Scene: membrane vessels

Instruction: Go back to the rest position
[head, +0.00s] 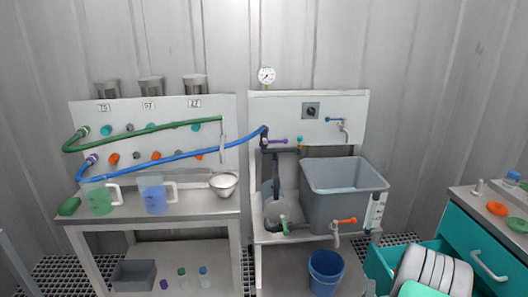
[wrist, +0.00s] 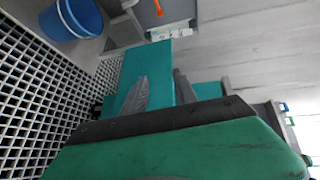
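My gripper (wrist: 160,76) shows in the wrist view, with its two grey fingers apart. Nothing is clearly held between them. A flat teal panel (wrist: 157,57) lies behind and between the fingertips; I cannot tell how far away it is or whether they touch it. The wide green and black part in front is my own gripper body. I cannot make out my gripper in the head view.
A teal cabinet (head: 483,247) with an open drawer (head: 380,269) holding white discs stands at right. A blue bucket (head: 325,272) sits low under the grey tank (head: 343,205); it also shows in the wrist view (wrist: 72,18). A bench (head: 150,221) with jugs stands left.

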